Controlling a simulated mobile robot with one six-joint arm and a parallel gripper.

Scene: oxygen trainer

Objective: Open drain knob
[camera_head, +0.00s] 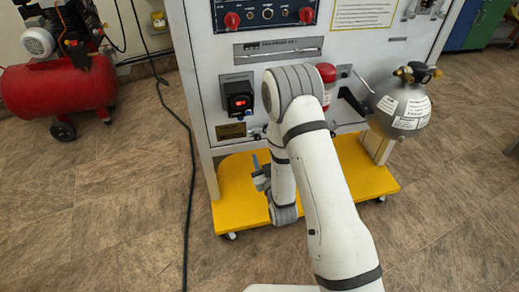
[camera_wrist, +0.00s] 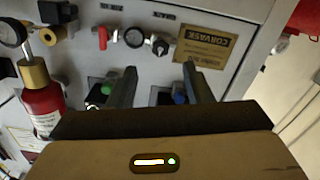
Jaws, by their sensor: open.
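My gripper (camera_wrist: 159,68) is open in the wrist view, its two dark fingers pointing at the lower part of the panel with nothing between the tips. In the head view my gripper (camera_head: 259,172) is low in front of the panel, partly behind my arm. The wrist view shows a red-handled valve (camera_wrist: 103,38), a round black-rimmed fitting (camera_wrist: 134,37) and a small black knob (camera_wrist: 160,46) beyond the fingertips. A green knob (camera_wrist: 105,89) and a blue knob (camera_wrist: 180,98) sit beside the fingers, partly hidden. No label tells me which is the drain knob.
The white panel (camera_head: 210,75) stands on a yellow wheeled base (camera_head: 365,172). A grey sphere (camera_head: 400,108) is on its right. A red compressor (camera_head: 60,88) stands at left, and a black cable (camera_head: 187,200) crosses the floor. A red cylinder (camera_wrist: 42,108) shows in the wrist view.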

